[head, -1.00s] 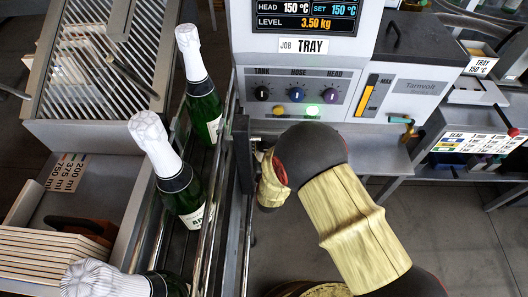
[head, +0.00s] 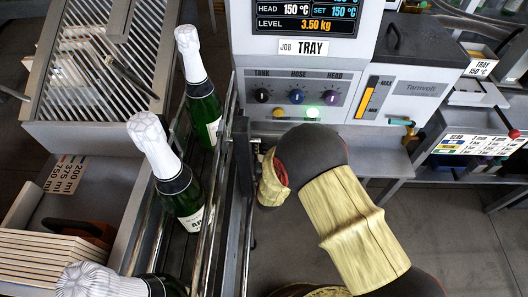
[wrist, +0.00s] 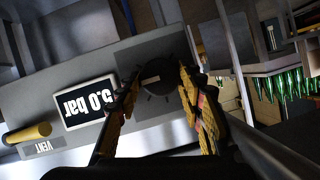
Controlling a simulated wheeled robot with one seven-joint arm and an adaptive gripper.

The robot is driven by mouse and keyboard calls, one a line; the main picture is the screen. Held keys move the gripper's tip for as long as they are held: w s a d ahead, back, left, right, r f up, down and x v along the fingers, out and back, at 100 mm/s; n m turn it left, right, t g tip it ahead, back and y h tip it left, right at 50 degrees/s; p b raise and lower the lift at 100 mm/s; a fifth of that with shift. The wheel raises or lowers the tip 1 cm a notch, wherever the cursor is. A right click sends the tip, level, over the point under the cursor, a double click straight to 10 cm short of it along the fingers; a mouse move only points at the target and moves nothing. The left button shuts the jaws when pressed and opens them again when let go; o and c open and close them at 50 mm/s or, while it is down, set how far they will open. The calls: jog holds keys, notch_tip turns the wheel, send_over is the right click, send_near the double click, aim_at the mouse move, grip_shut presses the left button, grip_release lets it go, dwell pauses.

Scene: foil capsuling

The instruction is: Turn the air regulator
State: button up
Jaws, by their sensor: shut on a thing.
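The air regulator's dark round knob (wrist: 158,75) is in the middle of the wrist view, on a dark plate with tick marks around it. My gripper (wrist: 160,84) has one yellow-and-black finger on each side of the knob and is shut on it. Beside the knob a display (wrist: 90,101) reads 5.0 bar, upside down in this view. In the head view my arm's bulk hides the regulator and my fingers.
A yellow handle (wrist: 27,132) stands out near a VENT label (wrist: 37,149). In the head view a machine panel (head: 300,90) carries TANK, HOSE and HEAD knobs, with a green light lit. Foil-topped bottles (head: 182,190) stand along a railed track left of my arm.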

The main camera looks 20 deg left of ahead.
jog(key=c, duration=0.3)
jog(key=shift+n+h+p, duration=0.3)
jog(key=shift+n+p, duration=0.2)
jog(key=o, duration=1.1)
jog(key=shift+o, duration=0.2)
jog(key=v, duration=0.7)
jog(key=shift+s, duration=0.25)
